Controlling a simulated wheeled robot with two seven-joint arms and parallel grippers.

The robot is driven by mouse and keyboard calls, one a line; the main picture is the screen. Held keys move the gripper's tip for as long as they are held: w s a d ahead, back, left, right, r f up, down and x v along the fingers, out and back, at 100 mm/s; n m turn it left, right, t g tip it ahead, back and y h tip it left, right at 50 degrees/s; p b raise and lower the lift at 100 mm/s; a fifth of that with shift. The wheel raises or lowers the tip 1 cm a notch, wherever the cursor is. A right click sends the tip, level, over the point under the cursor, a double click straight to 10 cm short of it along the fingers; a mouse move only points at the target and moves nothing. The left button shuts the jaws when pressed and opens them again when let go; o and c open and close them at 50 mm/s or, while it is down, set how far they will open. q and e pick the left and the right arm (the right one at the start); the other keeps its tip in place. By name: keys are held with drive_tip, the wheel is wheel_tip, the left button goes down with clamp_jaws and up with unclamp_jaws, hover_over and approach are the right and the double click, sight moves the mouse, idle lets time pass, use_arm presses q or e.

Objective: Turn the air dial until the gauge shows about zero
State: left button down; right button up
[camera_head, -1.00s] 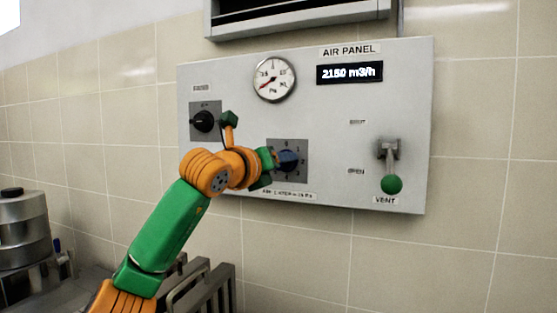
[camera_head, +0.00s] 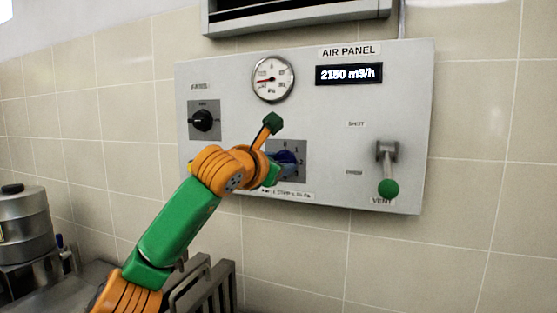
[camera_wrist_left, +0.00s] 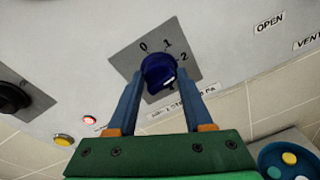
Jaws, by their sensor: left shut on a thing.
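The dark blue air dial (camera_head: 288,157) sits on a grey plate low on the air panel (camera_head: 340,115). My left gripper (camera_wrist_left: 158,80) is shut on it, one finger on each side, as the left wrist view shows. The dial (camera_wrist_left: 158,70) has a white mark toward its lower right, near the 2. Marks 0, 1 and 2 show on the plate; the lower part is partly hidden. The round gauge (camera_head: 273,79) above has its red needle pointing left and slightly down. Its numbers are too small to read surely. My right gripper is out of view.
A black knob (camera_head: 203,121) is on the panel's left. A vent lever with a green ball (camera_head: 388,188) hangs down at the right. The display (camera_head: 349,74) reads 2150 m3/h. A steel pot (camera_head: 24,225) stands at the lower left.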

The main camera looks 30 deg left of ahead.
use_arm(q)
drive_tip(key=shift+m, duration=0.6)
drive_tip(key=shift+m+y, duration=0.3)
drive_tip(key=shift+c, duration=2)
unclamp_jaws()
drive_tip(key=shift+o, duration=0.4)
drive_tip(key=shift+w, duration=0.15)
drive_tip(key=b+v, duration=0.3)
drive_tip(key=v, duration=0.4)
drive_tip(key=shift+a, duration=0.1)
